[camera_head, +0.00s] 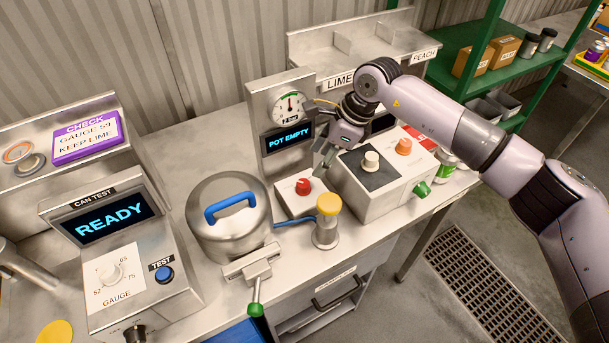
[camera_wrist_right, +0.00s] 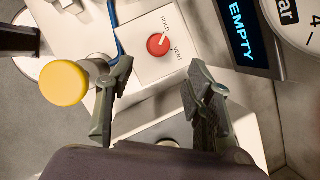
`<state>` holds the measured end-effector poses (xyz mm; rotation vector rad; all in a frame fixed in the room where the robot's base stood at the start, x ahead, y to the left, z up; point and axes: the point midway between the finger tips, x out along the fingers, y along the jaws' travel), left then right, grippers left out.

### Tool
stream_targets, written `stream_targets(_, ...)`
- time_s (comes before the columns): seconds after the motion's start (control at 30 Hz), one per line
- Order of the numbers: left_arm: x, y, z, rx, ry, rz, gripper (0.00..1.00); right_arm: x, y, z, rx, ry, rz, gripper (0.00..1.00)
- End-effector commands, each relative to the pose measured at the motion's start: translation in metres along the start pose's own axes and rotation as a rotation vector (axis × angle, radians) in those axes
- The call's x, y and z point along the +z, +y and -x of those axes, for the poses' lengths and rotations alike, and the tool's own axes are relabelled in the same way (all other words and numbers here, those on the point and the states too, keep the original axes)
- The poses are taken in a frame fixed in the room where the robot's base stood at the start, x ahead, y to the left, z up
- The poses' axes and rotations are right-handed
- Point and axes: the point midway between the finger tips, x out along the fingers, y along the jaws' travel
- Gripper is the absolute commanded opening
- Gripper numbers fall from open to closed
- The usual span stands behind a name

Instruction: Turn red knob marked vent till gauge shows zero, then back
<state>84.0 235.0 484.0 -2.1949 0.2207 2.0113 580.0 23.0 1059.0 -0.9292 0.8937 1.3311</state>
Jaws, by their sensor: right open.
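The red knob (camera_head: 303,186) sits on a small white box, right of the steel pot. In the right wrist view the knob (camera_wrist_right: 158,45) lies between the words HOLD and VENT; I cannot tell its exact setting. The round gauge (camera_head: 290,108), marked bar, is on the upright panel behind, its needle pointing roughly upward. The screen (camera_head: 287,137) below it reads POT EMPTY. My right gripper (camera_head: 325,158) is open and empty, above and behind the knob. In the wrist view its fingers (camera_wrist_right: 160,88) are apart, with the knob beyond them. My left gripper is not in view.
The steel pot (camera_head: 230,237) with a blue handle stands left of the knob. A yellow-topped post (camera_head: 328,222) stands close in front. A control box (camera_head: 387,200) with cream and orange knobs is just right. The can tester (camera_head: 145,290) is further left.

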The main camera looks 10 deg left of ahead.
Motion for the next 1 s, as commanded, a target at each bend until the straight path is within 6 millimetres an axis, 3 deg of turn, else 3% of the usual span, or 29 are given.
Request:
stream_targets(0.3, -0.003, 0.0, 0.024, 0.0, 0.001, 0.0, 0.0, 0.002, 0.001, -0.067, 0.004, 0.0, -0.003, 0.48)
stream_targets(0.5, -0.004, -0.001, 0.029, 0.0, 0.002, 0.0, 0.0, 0.001, 0.001, -0.094, 0.002, -0.002, -0.001, 0.48)
stream_targets(0.9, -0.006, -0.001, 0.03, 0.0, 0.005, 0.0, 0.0, 0.0, 0.0, -0.104, 0.0, -0.001, 0.0, 0.48)
stream_targets(1.0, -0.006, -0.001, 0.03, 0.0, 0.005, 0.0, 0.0, 0.0, 0.0, -0.104, 0.0, -0.001, 0.0, 0.43)
